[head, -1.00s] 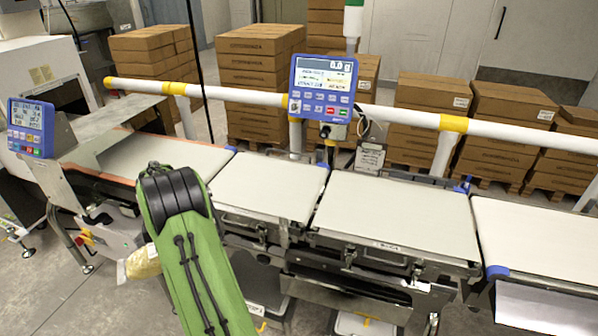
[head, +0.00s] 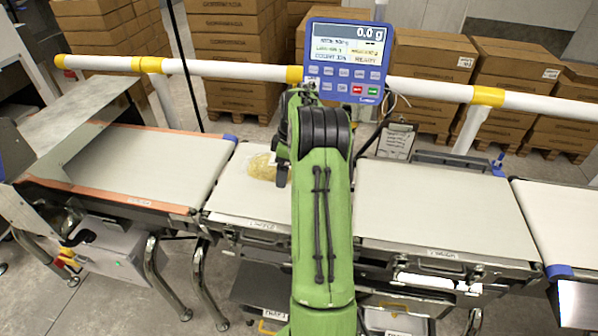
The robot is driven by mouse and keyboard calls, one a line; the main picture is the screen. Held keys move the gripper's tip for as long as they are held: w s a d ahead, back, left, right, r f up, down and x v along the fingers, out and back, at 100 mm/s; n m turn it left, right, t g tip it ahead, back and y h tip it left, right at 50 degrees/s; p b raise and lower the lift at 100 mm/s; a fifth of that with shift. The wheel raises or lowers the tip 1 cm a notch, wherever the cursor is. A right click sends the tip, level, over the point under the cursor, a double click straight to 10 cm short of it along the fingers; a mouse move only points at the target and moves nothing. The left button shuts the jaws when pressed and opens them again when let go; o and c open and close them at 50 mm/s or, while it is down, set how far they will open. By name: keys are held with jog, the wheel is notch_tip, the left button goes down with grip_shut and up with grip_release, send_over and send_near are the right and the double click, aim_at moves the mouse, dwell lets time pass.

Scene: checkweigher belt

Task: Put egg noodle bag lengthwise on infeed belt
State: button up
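The egg noodle bag (head: 262,167) is a clear bag with yellow contents. It is at the second belt section from the left (head: 240,200), which appears to be the infeed belt, over its back part. I cannot tell whether it rests on the belt or hangs just above it. My gripper (head: 281,160) is at the bag's right side, dark and largely hidden behind my green arm. Its fingers do not show clearly, so I cannot see whether they grip the bag. The bag's right end is also hidden.
An orange-edged belt (head: 150,165) lies to the left, and another pale belt (head: 430,215) to the right. A blue display (head: 345,62) reading 0.0 g stands behind my arm. A white rail (head: 230,72) with yellow bands runs along the back. Stacked cartons (head: 430,75) stand beyond.

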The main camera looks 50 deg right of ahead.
aim_at(286, 199)
notch_tip(286, 199, down, 10)
jog(key=shift+f+b, duration=0.1)
jog(key=shift+b, duration=0.6)
jog(key=o, duration=1.1)
jog(key=shift+s, duration=0.1)
jog(key=r, duration=0.4)
jog(key=s+r+p, duration=0.1)
jog(key=r, duration=0.7)
jog(key=shift+s+d+r+p, duration=0.1)
jog(key=shift+s+d+p, duration=0.15)
jog(key=shift+d+p, duration=0.15)
jog(key=s+a+r+m+t+h, duration=0.1)
jog(key=s+a+r, duration=0.1)
jog(key=a+r, duration=0.8)
jog(key=s+a+r+m+h, duration=0.1)
jog(key=a+r, duration=0.5)
jog(key=a, duration=0.8)
jog(key=s+a+f+m+t, duration=0.1)
jog(key=s+a, duration=0.4)
jog(key=s, duration=0.3)
jog(key=s+a+m+t+y, duration=0.1)
jog(key=s+a+m+t, duration=0.1)
jog(key=s+a, duration=0.4)
jog(key=shift+s+a+f, duration=0.3)
jog(key=shift+s+f, duration=0.1)
jog(key=shift+s, duration=0.6)
